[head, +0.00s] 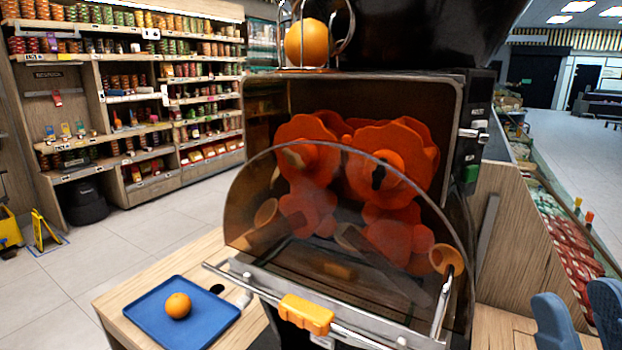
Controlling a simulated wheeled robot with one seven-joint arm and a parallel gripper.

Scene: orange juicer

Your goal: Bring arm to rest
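The juicer (455,95) stands in the middle, with orange squeezing parts (390,175) inside its dark housing. A clear curved cover (250,205) stands in front of them; I cannot tell whether it is fully shut. A metal bar with an orange-yellow grip (306,314) runs along the front. One orange (307,43) sits in the wire holder on top. Another orange (178,305) lies on a blue tray (150,330) at the lower left. My gripper (576,302) shows at the lower right edge as two blue fingers, apart and empty, right of the juicer and away from it. Its remainder is out of frame.
The tray rests on a wooden counter (118,305). A produce display (565,225) lies at the right behind a wooden panel. Stocked shelves (130,100) line the back left. A yellow floor sign (45,232) stands at the far left. The tiled floor between is clear.

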